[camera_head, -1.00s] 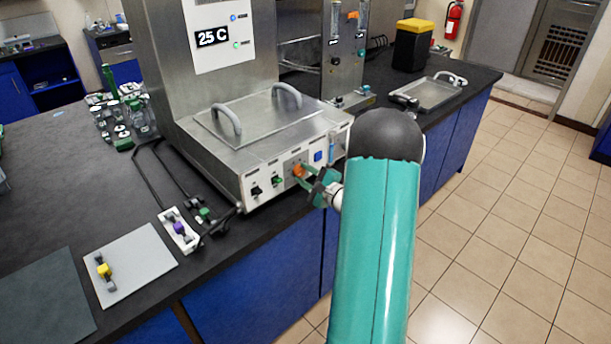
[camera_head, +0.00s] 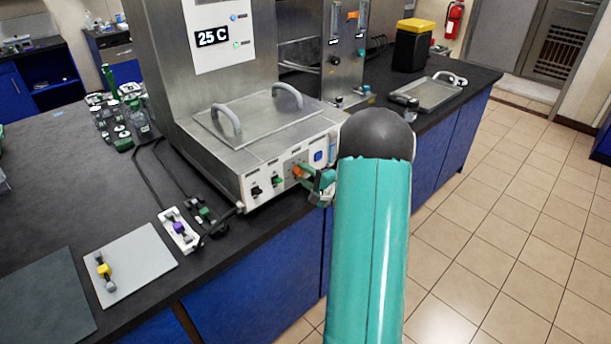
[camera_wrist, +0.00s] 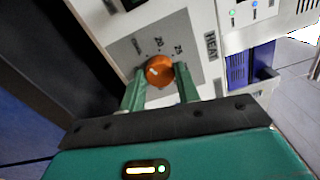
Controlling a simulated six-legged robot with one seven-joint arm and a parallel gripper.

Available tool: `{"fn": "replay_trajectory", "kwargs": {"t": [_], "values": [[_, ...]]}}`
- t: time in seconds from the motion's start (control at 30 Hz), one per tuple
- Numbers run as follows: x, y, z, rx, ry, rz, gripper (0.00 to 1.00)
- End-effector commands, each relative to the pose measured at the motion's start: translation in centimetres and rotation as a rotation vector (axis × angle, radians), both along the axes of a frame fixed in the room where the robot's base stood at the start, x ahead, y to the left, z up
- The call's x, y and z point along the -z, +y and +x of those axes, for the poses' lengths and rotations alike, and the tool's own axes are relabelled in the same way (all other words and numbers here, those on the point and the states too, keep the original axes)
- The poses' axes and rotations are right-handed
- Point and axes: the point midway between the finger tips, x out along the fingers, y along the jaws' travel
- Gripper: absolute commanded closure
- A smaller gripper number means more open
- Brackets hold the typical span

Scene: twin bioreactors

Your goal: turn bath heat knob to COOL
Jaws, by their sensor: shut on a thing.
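A pale mark on the knob points to the lower left in the wrist view. My gripper (camera_wrist: 160,82) is shut on the knob, with one green finger on each side. In the head view the orange knob (camera_head: 299,171) sits on the front panel of the steel bath (camera_head: 262,140), and my gripper (camera_head: 308,174) reaches it from the right. My arm hides the panel's right end. The COOL label cannot be read.
A black knob (camera_head: 256,191) and a green switch (camera_head: 277,181) are left of the orange knob on the same panel. A display (camera_head: 212,37) reads 25 C. Cables and a small purple-marked device (camera_head: 179,229) lie on the bench. The floor at right is clear.

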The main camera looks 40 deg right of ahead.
Motion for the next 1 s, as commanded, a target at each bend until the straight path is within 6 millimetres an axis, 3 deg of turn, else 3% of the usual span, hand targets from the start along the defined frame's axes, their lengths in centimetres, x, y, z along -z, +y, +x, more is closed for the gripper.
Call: {"fn": "replay_trajectory", "kwargs": {"t": [0.1, 0.13, 0.23, 0.63, 0.77, 1.0], "values": [[0.1, -0.1, -0.1, 0.002, 0.002, 0.0, 0.91], [0.1, -0.1, -0.1, 0.002, 0.002, 0.0, 0.64], [0.1, -0.1, -0.1, 0.002, 0.002, 0.0, 0.46], [0.0, -0.1, -0.8, 0.002, 0.0, 0.001, 0.46], [0.0, -0.2, -2.8, 0.004, 0.002, 0.001, 0.46], [0.0, -0.3, -8.1, 0.005, 0.001, 0.001, 0.46]]}}
